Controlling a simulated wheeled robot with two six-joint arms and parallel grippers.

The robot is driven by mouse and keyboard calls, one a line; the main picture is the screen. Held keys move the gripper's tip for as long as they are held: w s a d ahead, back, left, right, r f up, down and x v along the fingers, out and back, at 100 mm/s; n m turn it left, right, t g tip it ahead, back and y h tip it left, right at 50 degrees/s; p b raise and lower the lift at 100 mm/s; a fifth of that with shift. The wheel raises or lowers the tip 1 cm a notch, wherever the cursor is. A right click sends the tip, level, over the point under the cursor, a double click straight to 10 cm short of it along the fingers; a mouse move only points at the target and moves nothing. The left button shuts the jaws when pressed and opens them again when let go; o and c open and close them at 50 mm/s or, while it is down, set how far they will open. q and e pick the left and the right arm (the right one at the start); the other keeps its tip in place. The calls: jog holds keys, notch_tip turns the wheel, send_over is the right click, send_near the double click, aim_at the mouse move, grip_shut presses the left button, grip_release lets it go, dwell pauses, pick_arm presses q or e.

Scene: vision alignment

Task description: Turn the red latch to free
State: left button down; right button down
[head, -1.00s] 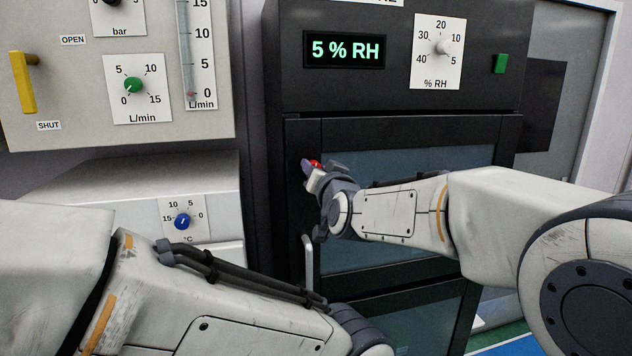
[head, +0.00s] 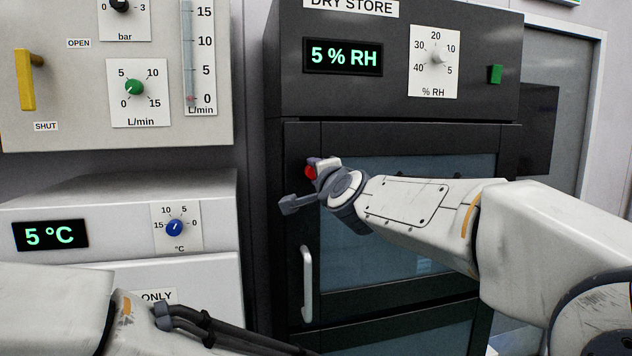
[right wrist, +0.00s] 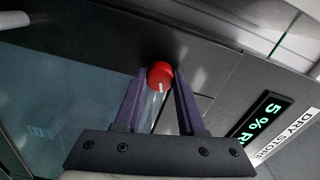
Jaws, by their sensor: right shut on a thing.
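The red latch (head: 310,172) is a round red knob near the upper left corner of the dark dry store cabinet's glass door. In the right wrist view the red latch (right wrist: 160,75) shows a short white mark on its face. My right gripper (right wrist: 159,84) is shut on it, with a purple finger on either side. In the head view my right gripper (head: 314,165) partly hides the latch. My left arm comes in at the lower left, but its gripper is out of view.
The dry store (head: 440,88) has a 5 % RH display (head: 343,56), a humidity dial (head: 437,58) and a green block (head: 495,74). A light door handle (head: 307,285) stands below the latch. A white unit reading 5 °C (head: 50,235) and a gas panel (head: 60,100) are to the left.

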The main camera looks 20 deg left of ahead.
jog(key=shift+f+m+b, duration=0.1)
jog(key=shift+m+b, duration=0.5)
jog(key=shift+m, duration=1.7)
jog(key=c, duration=0.5)
grip_release()
jog(key=shift+s, duration=0.1)
jog(key=b+v, duration=0.2)
jog(key=v, duration=0.8)
jog(key=shift+d, duration=0.2)
